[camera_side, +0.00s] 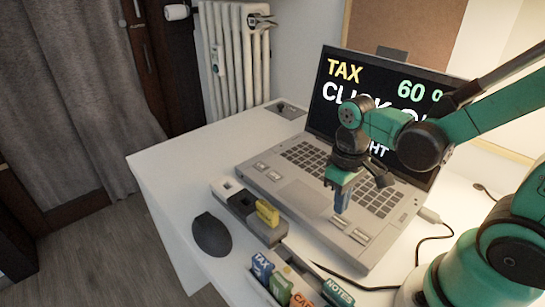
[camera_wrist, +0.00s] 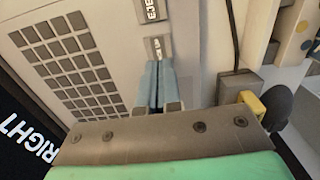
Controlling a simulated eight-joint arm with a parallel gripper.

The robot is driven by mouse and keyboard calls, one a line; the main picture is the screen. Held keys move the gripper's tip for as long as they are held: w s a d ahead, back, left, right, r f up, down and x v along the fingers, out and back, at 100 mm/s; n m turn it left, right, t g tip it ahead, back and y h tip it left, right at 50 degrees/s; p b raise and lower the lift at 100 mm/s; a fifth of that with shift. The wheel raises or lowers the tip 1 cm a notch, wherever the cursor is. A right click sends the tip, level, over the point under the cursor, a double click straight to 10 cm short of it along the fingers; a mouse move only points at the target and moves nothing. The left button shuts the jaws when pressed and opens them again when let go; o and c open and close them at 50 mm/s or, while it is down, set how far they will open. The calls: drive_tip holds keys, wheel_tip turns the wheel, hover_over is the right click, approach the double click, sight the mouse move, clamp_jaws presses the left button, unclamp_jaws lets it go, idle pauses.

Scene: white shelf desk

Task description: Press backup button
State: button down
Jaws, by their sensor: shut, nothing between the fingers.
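A grey laptop (camera_side: 290,200) stands open on the white desk. Its screen (camera_side: 350,75) reads "TAX", "60" and a partly covered line, with "RIGHT" or similar below. Pale labelled buttons sit on its deck: a pair at the left (camera_side: 267,171) and a pair at the right (camera_side: 348,229). In the wrist view one label begins "EJE" (camera_wrist: 152,10); the label beside it (camera_wrist: 158,46) is partly hidden. I cannot read "backup" on any button. My gripper (camera_side: 342,208) is shut and empty, pointing down over the right-hand pair; its blue fingertips (camera_wrist: 153,68) cover part of the nearer label. Contact cannot be told.
A grey box with a yellow piece (camera_side: 267,212) lies along the laptop's front edge. Labelled folders (camera_side: 278,287) stand at the near edge. The desk's left is clear.

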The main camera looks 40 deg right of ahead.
sight(332, 217)
drive_tip(key=shift+g, duration=0.3)
drive_tip(key=shift+w+r, duration=0.2)
drive_tip(key=shift+r, duration=2.4)
drive_tip(key=w+r+t, duration=0.1)
drive_tip(key=t, duration=0.1)
drive_tip(key=w+a+r+t, duration=0.1)
drive_tip(key=t, duration=0.2)
drive_tip(key=w+a+r+t, duration=0.1)
drive_tip(key=t, duration=0.2)
drive_tip(key=shift+w+a, duration=0.1)
drive_tip(key=shift+w, duration=0.2)
